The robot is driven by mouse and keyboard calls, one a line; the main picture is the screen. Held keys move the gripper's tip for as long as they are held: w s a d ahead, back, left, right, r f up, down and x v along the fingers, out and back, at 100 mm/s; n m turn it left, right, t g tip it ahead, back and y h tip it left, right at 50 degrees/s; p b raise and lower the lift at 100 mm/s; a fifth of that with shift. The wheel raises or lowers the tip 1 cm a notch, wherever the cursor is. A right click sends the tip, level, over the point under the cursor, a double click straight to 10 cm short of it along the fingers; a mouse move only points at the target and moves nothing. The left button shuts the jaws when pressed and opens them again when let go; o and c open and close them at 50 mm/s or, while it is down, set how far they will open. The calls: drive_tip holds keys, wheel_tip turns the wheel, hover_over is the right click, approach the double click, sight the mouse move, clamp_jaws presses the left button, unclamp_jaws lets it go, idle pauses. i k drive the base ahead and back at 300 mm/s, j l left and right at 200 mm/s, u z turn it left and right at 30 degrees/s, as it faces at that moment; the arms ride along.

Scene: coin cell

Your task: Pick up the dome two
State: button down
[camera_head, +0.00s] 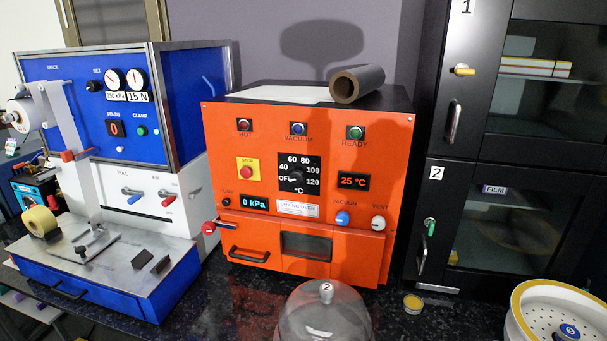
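Dome two is a clear glass dome (325,318) at the bottom middle, in front of the orange oven. Its round knob (325,292) on top carries the number 2. The bottom edge of the picture cuts off its lower part, so what it stands on and anything under it cannot be told. My gripper is not in view.
An orange drying oven (262,218) stands close behind the dome. A blue machine (110,275) is at left, a white yellow-rimmed drum (518,318) at lower right. A small yellow-rimmed disc (413,304) lies on the dark counter (450,322). Black cabinets (420,150) stand at right.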

sight(321, 309)
drive_tip(key=z, duration=1.6)
drive_tip(key=u, duration=1.85)
drive_tip(key=i+u, duration=0.7)
drive_tip(key=u, duration=0.2)
